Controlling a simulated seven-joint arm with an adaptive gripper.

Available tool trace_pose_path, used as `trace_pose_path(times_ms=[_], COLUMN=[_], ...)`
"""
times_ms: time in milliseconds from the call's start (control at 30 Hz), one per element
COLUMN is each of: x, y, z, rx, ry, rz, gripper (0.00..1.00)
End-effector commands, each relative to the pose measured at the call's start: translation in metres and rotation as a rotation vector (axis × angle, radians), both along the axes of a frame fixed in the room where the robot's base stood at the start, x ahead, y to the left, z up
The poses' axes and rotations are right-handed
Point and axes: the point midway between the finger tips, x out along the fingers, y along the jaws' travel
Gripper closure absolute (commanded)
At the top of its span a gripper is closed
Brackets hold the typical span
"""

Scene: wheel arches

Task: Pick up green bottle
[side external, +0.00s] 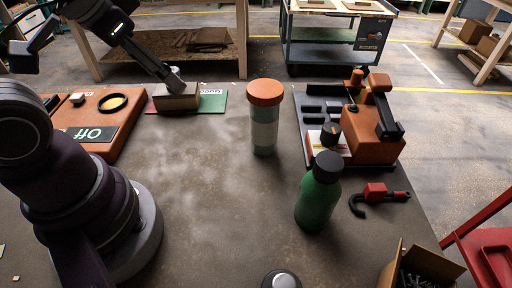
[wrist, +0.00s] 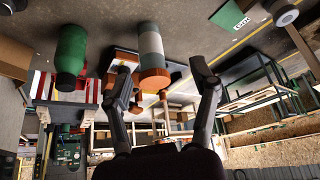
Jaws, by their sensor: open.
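The green bottle (side external: 317,203) with a black cap stands upright on the right half of the table in the side external view. It also shows at the upper left of the wrist view (wrist: 72,48), upside down in the picture. My gripper (side external: 174,80) is at the far left of the table in the side external view, well apart from the bottle.
An orange-lidded jar (side external: 264,133) stands between my gripper and the bottle. Right of it is a dark tray (side external: 316,92) with an orange machine (side external: 370,135). A red clamp (side external: 376,192) lies right of the bottle. A cardboard box (side external: 421,268) is at front right.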

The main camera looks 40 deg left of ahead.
Motion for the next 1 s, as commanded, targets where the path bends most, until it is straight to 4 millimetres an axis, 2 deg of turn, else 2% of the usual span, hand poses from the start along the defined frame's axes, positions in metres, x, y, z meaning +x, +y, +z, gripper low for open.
trace_pose_path(times_ms=[333, 367, 467, 767, 867, 967, 1000], x=[0.000, 0.000, 0.000, 0.002, 0.018, 0.046, 0.055], y=[0.000, 0.000, 0.000, -0.002, -0.021, -0.065, -0.085], z=[0.000, 0.000, 0.000, 0.001, 0.008, 0.013, 0.013], rx=[0.000, 0.000, 0.000, 0.001, 0.011, 0.028, 0.034], ry=[0.000, 0.000, 0.000, 0.001, 0.022, 0.051, 0.060], rz=[0.000, 0.000, 0.000, -0.013, -0.139, -0.375, -0.470], gripper=[0.40, 0.38, 0.25, 0.25, 0.25, 0.25, 0.25])
